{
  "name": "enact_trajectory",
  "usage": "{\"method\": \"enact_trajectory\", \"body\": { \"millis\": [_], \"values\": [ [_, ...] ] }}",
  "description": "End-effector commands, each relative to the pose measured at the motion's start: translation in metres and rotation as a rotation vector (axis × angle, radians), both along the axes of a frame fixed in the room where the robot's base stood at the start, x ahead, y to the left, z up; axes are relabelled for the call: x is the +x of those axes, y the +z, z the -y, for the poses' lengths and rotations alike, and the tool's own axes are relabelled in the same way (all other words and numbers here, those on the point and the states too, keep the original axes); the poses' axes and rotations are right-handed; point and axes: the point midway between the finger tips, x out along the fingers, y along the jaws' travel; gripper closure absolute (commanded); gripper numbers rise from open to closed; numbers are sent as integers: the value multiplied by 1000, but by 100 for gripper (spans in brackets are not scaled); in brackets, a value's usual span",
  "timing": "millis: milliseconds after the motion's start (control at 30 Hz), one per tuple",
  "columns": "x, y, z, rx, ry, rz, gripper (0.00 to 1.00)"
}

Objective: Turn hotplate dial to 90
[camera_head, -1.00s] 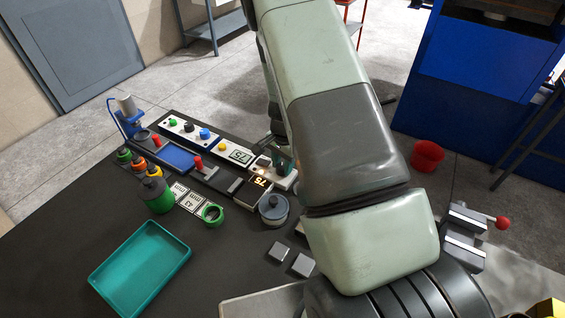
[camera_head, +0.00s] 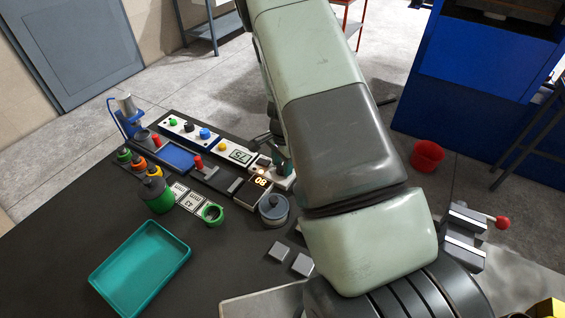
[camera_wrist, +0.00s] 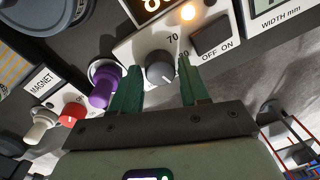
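The hotplate dial (camera_wrist: 159,68) is a grey round knob on a white panel with a printed scale, where 70 is readable. The lit display (camera_head: 260,182) above it is cut off in the wrist view; in the head view it appears to read 80. My gripper (camera_wrist: 161,68) has its two green fingers on either side of the dial, with narrow gaps visible, so it looks open around the knob. In the head view, my arm partly hides the dial area and gripper.
An OFF/ON switch (camera_wrist: 210,36) sits right of the dial.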

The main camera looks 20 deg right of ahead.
Motion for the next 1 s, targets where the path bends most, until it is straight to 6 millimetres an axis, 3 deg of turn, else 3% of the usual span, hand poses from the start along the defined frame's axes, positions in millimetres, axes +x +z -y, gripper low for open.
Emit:
{"method": "enact_trajectory", "body": {
  "millis": [100,467,1000],
  "values": [
    [0,0,0,0,1,0,38],
    [0,7,0,0,3,2,38],
    [-5,99,2,-1,2,1,38]
  ]
}}
